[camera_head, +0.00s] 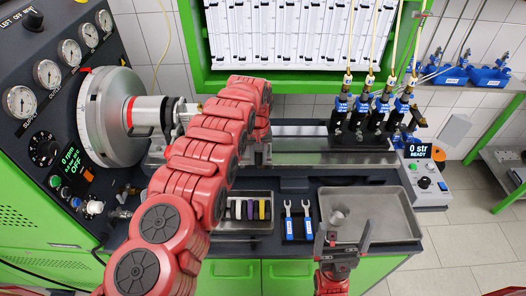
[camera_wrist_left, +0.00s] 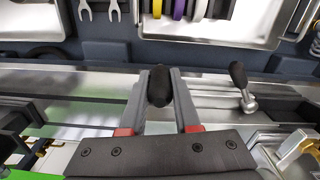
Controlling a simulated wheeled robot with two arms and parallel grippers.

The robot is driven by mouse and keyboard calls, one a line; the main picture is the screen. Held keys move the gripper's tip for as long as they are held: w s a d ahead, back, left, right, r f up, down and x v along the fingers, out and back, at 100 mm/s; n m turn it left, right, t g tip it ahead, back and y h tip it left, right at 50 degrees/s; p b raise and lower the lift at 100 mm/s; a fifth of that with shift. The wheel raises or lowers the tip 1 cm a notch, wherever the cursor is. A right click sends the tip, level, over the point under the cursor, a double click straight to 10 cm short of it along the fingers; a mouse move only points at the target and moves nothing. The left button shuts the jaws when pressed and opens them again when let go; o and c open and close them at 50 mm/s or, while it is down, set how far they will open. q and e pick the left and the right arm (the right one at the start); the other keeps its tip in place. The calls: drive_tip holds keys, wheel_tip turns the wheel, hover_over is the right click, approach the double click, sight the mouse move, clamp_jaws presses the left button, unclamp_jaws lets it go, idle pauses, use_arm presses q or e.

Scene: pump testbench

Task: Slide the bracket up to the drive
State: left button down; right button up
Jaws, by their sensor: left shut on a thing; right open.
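The drive (camera_head: 108,115) is the big grey round housing at the left, with a shaft pointing right. A metal rail bed (camera_head: 320,158) runs right from it and also shows in the left wrist view (camera_wrist_left: 75,82). My left gripper (camera_wrist_left: 160,92) is shut on an upright black knob (camera_wrist_left: 160,80) over the rail. In the head view, my left gripper (camera_head: 259,158) is at the rail, mostly hidden by my red arm. I cannot make out the bracket's body under the knob. My right gripper (camera_head: 343,238) is open and empty above the bench front.
A black lever with a silver base (camera_wrist_left: 245,92) stands beside the held knob. Several blue-clamped injectors (camera_head: 370,112) stand at the rail's right. A metal tray (camera_head: 400,205), a metal cup (camera_head: 338,216) and blue-handled wrenches (camera_head: 290,228) are in front. A control box (camera_head: 428,183) is at the right.

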use_arm(q)
drive_tip(key=shift+a, duration=0.1)
drive_tip(key=c, duration=0.6)
unclamp_jaws()
